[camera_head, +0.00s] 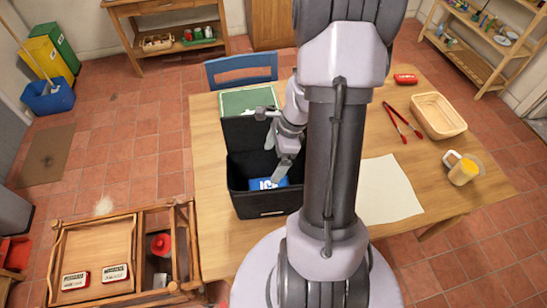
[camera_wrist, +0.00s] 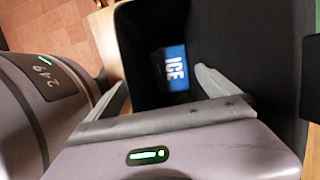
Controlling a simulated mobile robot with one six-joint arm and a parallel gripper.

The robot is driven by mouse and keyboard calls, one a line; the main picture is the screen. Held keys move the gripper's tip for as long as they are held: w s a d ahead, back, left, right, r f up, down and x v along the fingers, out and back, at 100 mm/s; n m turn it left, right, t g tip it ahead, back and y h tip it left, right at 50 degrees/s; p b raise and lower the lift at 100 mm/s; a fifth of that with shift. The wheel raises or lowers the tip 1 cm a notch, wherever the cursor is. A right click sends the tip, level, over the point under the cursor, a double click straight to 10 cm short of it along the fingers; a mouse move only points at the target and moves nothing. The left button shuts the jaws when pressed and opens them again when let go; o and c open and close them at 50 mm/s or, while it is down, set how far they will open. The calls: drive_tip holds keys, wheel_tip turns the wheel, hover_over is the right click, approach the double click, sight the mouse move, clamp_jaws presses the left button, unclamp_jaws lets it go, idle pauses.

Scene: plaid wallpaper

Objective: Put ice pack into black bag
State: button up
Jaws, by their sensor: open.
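The black bag (camera_head: 265,204) stands open on the wooden table, with its lid raised at the back. The blue ice pack (camera_head: 267,184), with white "ICE" lettering, lies inside the bag. My gripper (camera_head: 279,158) is open, with its fingers over the bag's opening. In the wrist view, the ice pack (camera_wrist: 175,68) shows inside the dark bag (camera_wrist: 240,45), beyond my open gripper (camera_wrist: 160,88). The fingers do not appear closed on it. My arm covers part of the table right of the bag.
The table also holds a white sheet (camera_head: 390,190), red tongs (camera_head: 403,122), a wicker basket (camera_head: 438,116), a yellow-filled mug (camera_head: 463,172) and a red tin (camera_head: 405,79). A blue chair (camera_head: 241,66) stands behind it. A wooden tray cart (camera_head: 92,253) is at the lower left.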

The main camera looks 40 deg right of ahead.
drive_tip(key=p+v, duration=0.4)
drive_tip(key=v, duration=1.3)
drive_tip(key=shift+r+p, duration=0.2)
drive_tip(key=shift+p, duration=0.15)
drive_tip(key=shift+d, duration=0.1)
